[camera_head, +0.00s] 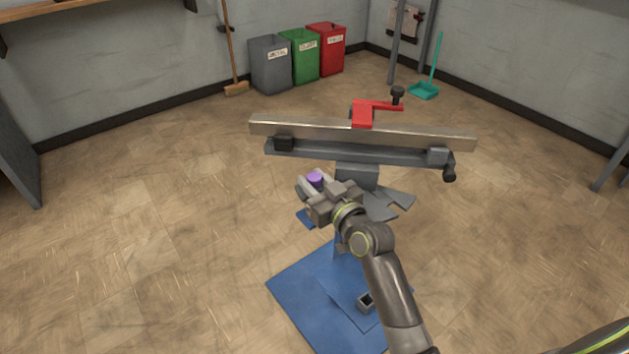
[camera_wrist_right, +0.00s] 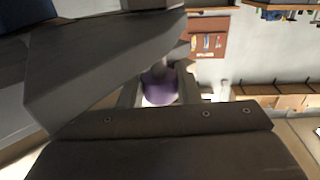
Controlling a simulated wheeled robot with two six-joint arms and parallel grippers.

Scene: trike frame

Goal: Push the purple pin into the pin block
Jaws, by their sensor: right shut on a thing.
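The purple pin (camera_head: 315,178) is held between the fingers of my right gripper (camera_head: 314,183), in the middle of the head view. The gripper is shut on it, in front of the grey stand under the long metal bar. In the right wrist view the purple pin (camera_wrist_right: 160,92) shows between the fingers, partly hidden by the gripper body. A small dark block with a square opening in its top (camera_head: 366,301) sits on the blue surface below, beside my right forearm. It may be the pin block; I cannot tell for sure. My left gripper is not in view.
A long metal bar (camera_head: 310,131) with a red clamp (camera_head: 363,114) lies across a stand just beyond my right gripper. The blue surface (camera_head: 305,290) is mostly bare at its left. Bins (camera_head: 270,65) stand far back; the floor at left is clear.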

